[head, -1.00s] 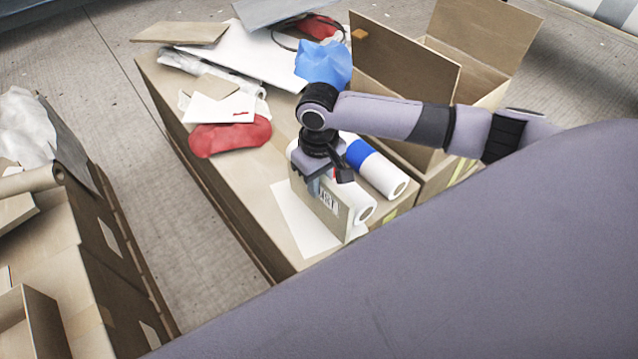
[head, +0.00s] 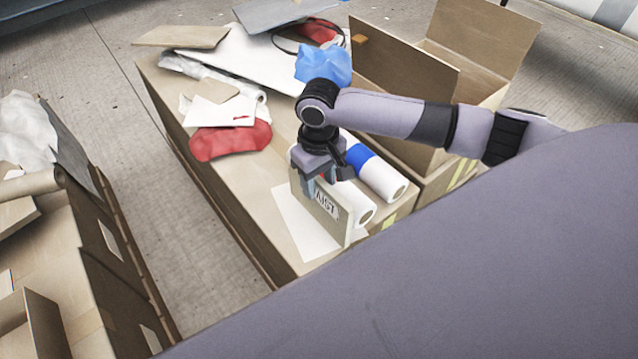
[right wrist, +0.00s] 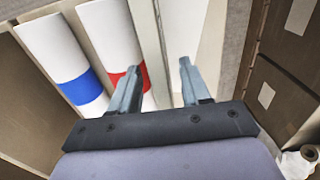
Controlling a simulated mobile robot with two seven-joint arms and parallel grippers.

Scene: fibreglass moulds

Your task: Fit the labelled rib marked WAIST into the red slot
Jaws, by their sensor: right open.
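The rib (head: 327,208), a tan board, stands upright on its edge on the near part of the box top. Its label is partly covered; the letters that show look like the end of WAIST. My right gripper (head: 325,180) is over its top edge, open. In the right wrist view the rib's narrow top edge (right wrist: 151,45) runs between the spread fingers (right wrist: 158,78), with a gap beside the right finger. I cannot make out a red slot; a red band (right wrist: 124,78) shows on a white roll beside the rib. My left gripper is not in view.
A roll with a blue band (head: 372,165) lies right of the rib, and an open carton (head: 405,58) stands behind. A white sheet (head: 298,225) lies by the rib. A red cushion-like piece (head: 232,142) and blue crumpled film (head: 322,68) lie further back.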

